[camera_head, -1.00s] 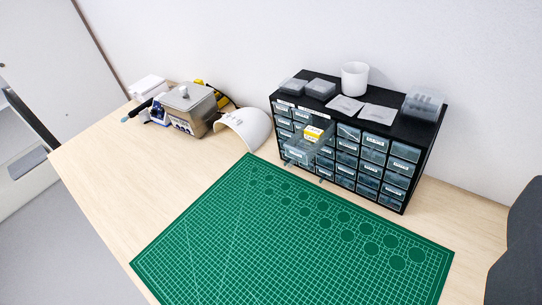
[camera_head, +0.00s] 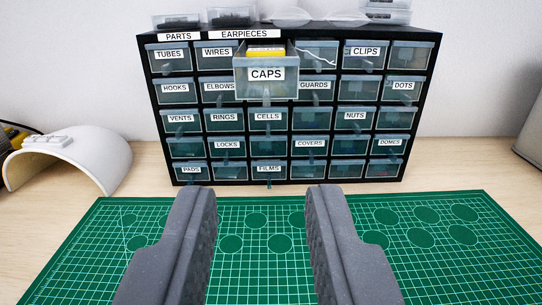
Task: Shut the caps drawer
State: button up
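The caps drawer (camera_head: 266,87) is a clear drawer with a white CAPS label. It sticks out from the top row of the black drawer cabinet (camera_head: 431,60), and something yellow (camera_head: 265,52) lies inside it. My gripper (camera_head: 263,192) is open and empty. Its two dark fingers are low in the view, over the green mat and in front of the cabinet, below the caps drawer and apart from it.
The other labelled drawers look shut. Grey boxes (camera_head: 232,17) stand on the cabinet top. The green cutting mat (camera_head: 462,274) lies bare in front.

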aim_at(266, 100)
jog(key=w, duration=0.4)
jog(key=w+b, duration=0.1)
jog(key=w, duration=0.8)
jog(key=shift+w+a+f, duration=0.25)
jog(key=shift+w+a, duration=0.05)
grip_shut()
